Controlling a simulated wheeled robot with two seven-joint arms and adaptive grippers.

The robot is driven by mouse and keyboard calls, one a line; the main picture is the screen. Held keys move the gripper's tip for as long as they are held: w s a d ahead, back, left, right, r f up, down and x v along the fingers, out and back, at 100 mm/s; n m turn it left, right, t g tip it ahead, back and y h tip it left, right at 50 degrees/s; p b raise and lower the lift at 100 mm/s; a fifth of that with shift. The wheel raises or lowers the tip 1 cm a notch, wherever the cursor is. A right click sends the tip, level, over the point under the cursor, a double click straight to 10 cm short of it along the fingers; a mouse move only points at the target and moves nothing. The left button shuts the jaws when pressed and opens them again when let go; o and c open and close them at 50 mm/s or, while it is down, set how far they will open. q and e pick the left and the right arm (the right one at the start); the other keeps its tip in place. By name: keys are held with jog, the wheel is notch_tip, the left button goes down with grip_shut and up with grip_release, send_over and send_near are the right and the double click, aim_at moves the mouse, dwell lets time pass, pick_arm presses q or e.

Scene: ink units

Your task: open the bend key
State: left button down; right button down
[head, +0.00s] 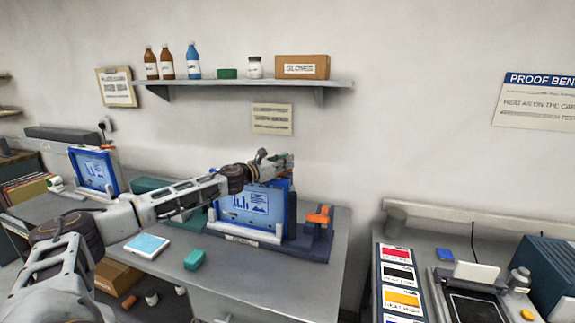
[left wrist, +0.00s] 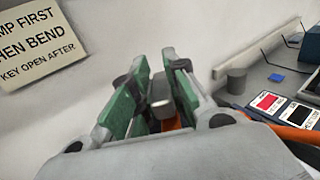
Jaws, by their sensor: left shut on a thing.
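My left gripper (head: 281,161) reaches in from the left to the top of the blue framed panel on the bench. In the left wrist view its green-padded fingers (left wrist: 158,95) are shut on a small grey block (left wrist: 161,90), which I take to be the bend key. A bit of orange shows below the block between the fingers. The key is hidden behind the gripper in the head view. The blue panel (head: 290,207) stands upright in a dark blue fixture (head: 305,243). An orange lever (head: 318,215) sits at the fixture's right. My right gripper is not in view.
A teal block (head: 194,259) and a light blue pad (head: 147,244) lie on the bench in front. A shelf (head: 245,84) with bottles and boxes hangs above. A second bench with colour cards (head: 399,273) stands at the right, across a gap.

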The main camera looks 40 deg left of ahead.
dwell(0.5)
pick_arm(q)
jog(key=c, duration=1.4)
grip_release()
jog(key=shift+v, duration=1.9)
jog(key=shift+v, duration=1.85)
dwell(0.4)
